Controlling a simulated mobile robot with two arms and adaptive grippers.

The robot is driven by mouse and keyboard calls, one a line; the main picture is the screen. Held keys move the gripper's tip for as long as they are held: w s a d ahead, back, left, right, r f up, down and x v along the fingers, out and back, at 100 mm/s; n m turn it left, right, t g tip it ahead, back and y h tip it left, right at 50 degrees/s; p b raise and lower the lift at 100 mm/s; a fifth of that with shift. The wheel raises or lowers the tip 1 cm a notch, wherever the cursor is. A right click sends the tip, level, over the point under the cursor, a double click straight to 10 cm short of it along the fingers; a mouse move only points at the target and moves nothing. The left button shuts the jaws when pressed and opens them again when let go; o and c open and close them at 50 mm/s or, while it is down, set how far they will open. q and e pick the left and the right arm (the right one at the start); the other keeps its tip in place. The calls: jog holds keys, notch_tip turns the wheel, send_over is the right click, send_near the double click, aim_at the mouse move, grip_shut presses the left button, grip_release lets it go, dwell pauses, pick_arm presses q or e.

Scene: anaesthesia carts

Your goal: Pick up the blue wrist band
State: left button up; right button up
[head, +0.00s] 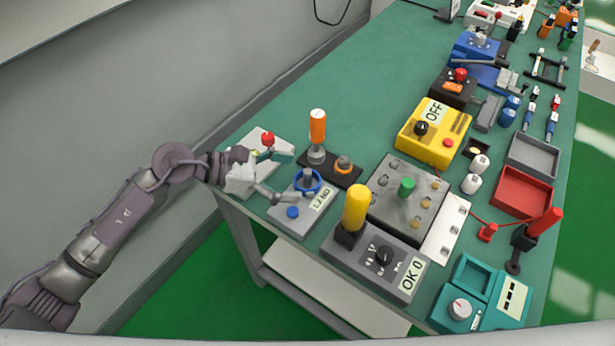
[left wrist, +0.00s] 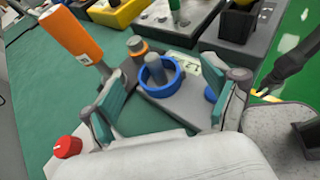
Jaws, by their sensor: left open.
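The blue wrist band (head: 318,184) is a blue ring around an upright grey post (head: 307,175) on a small grey panel near the table's left edge. It also shows in the left wrist view (left wrist: 174,90), around the post and between my fingers in the picture. My left gripper (head: 283,176) is open and empty, just left of the band, with its fingers pointing towards it. In the left wrist view, the teal-padded fingers (left wrist: 163,92) stand apart on either side of the band. I cannot tell whether they touch it.
The panel carries a blue button (head: 292,212). A red knob (head: 267,138) sits by the gripper. An orange-handled post (head: 317,127) stands behind the band, a yellow-handled box (head: 355,208) to its right. The table's back left is clear green.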

aim_at(312, 185)
pick_arm(q)
jog(key=x, duration=0.1)
jog(key=p+x, duration=0.1)
jog(key=x, duration=0.2)
jog(key=shift+w+d+f+p, duration=0.3)
jog(key=shift+p, duration=0.05)
jog(key=shift+w+d+f, duration=0.1)
jog(key=shift+d+f, duration=0.15)
jog(key=shift+d, duration=0.1)
jog(key=shift+a, duration=0.1)
jog(key=c, duration=1.1)
jog(key=shift+r, duration=0.1)
